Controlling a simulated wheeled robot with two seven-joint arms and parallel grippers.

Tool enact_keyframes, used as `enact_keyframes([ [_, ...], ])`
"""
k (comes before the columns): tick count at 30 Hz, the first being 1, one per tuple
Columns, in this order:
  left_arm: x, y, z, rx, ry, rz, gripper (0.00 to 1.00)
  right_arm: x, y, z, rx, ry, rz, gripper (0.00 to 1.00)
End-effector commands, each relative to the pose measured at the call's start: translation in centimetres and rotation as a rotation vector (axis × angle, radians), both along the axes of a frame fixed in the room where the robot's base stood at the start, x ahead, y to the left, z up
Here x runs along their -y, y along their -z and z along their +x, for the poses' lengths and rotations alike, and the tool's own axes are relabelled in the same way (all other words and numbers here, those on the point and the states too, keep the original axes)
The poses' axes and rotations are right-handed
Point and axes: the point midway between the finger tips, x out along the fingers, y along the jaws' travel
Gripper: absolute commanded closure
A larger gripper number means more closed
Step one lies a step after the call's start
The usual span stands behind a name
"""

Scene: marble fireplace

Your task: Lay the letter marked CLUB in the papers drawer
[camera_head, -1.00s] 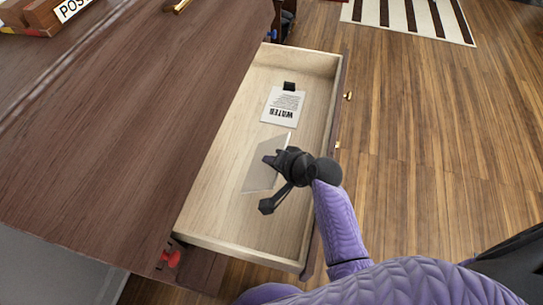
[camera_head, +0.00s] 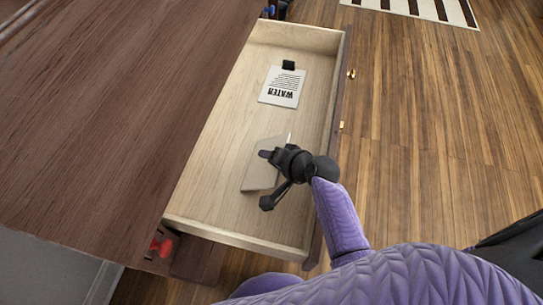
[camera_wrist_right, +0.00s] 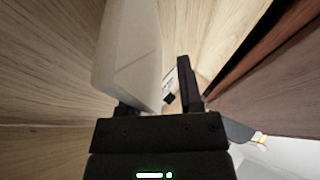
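The papers drawer (camera_head: 220,150) is pulled out, with a pale wood inside. A plain pale letter (camera_head: 258,177) is low in its near half, tilted or flat; I cannot tell which. No CLUB mark shows on the side I see. My right gripper (camera_head: 267,180) is inside the drawer over the letter, its two black fingers spread wide. In the right wrist view the letter (camera_wrist_right: 130,55) fills the left side, hiding the left finger, while the right finger (camera_wrist_right: 187,82) stands apart from it. My left gripper is out of view.
A sheet marked WATER (camera_head: 282,88) with a black clip (camera_head: 288,65) lies in the drawer's far half. The dark wood top (camera_head: 110,110) is on the left, with a red knob (camera_head: 161,247) below its near corner. Wooden floor (camera_head: 440,150) is clear on the right.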

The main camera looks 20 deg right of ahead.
Motion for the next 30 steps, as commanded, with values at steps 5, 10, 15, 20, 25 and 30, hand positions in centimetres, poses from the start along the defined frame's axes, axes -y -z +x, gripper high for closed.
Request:
enact_keyframes([
  [5,0.0,-0.1,-0.5,-0.008,0.0,0.0,0.41,0.0,0.0,0.0,0.0,0.0,0.0,0.49],
  [10,-0.1,-0.5,-0.7,-0.01,0.001,0.001,0.41,0.1,-0.3,-0.3,-0.001,0.0,-0.001,0.49],
  [15,-0.2,-2.5,0.0,0.011,0.004,0.0,0.41,1.1,-2.6,-2.2,0.001,0.0,-0.002,0.49],
  [20,-0.2,-4.3,0.8,0.039,0.01,-0.002,0.41,2.2,-4.7,-4.4,0.001,0.0,-0.002,0.49],
  [25,-0.3,-5.3,1.3,0.06,0.015,-0.004,0.41,3.0,-6.1,-6.2,0.001,0.0,-0.001,0.49],
  [30,-0.2,-5.5,1.5,0.063,0.017,-0.006,0.41,3.4,-6.5,-6.8,0.0,-0.001,-0.001,0.49],
])
